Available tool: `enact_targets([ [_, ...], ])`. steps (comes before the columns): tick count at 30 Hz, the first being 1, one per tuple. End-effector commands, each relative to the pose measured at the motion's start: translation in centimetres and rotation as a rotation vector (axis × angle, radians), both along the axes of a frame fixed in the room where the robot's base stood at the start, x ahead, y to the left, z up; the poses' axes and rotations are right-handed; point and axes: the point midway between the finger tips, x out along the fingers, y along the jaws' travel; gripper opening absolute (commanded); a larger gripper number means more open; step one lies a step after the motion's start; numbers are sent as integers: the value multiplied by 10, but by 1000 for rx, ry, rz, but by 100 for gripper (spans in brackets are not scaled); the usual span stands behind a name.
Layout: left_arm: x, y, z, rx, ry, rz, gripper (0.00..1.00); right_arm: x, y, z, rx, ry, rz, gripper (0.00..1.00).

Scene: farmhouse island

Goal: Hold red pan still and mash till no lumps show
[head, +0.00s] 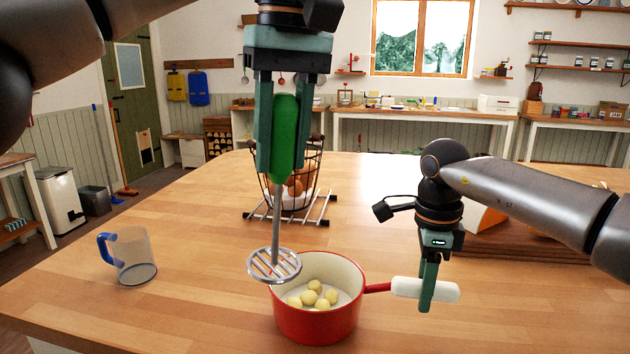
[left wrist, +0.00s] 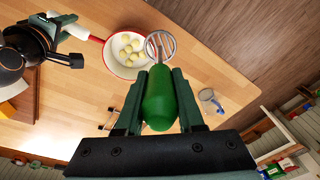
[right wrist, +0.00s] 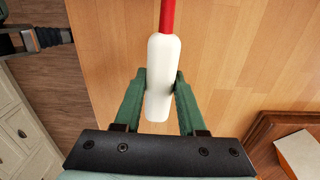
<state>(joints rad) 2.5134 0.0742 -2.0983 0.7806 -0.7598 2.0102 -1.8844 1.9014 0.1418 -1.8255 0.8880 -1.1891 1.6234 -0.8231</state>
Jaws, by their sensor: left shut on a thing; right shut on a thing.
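The red pan (head: 316,322) stands on the wooden island with several whole pale potatoes (head: 318,295) inside. Its white handle (head: 438,291) points right, and my right gripper (head: 428,290) is shut on it; the right wrist view shows the fingers either side of the white grip (right wrist: 160,80). My left gripper (head: 283,160) is shut on the green handle of the masher (head: 284,135), held upright. The masher's round slotted metal head (head: 274,265) is above the pan's left rim, apart from the potatoes. In the left wrist view the head (left wrist: 160,46) shows beside the pan (left wrist: 124,54).
A wire basket (head: 291,175) with brown eggs stands on a metal rack (head: 290,212) behind the pan. A clear jug with a blue handle (head: 131,258) stands at the left. A wooden board (head: 520,240) lies at the right. The tabletop between jug and pan is clear.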

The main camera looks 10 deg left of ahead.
Motion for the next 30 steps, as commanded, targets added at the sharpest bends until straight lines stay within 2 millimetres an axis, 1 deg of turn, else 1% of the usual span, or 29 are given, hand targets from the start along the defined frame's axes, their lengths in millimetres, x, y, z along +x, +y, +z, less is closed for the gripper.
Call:
enact_targets([
  [1,7,7,1,4,-5,22,0,-3,2,-5,-4,10,8,0],
  [4,19,19,2,10,-8,44,0,-2,2,-5,-4,10,8,0],
  [14,40,42,-1,21,-10,63,0,-2,2,-5,-3,10,8,0],
  [15,50,53,-6,22,-12,55,0,-2,2,-5,-3,10,8,0],
  [17,60,61,-10,32,-16,13,0,-2,2,-4,-3,10,8,0],
  [18,65,63,-14,36,-16,-21,0,-2,2,-4,-3,10,8,0],
  [20,70,64,-16,40,-19,-70,0,-2,2,-4,-3,9,8,0],
  [30,74,66,-23,43,-19,-146,0,-2,2,-4,-3,8,6,0],
])
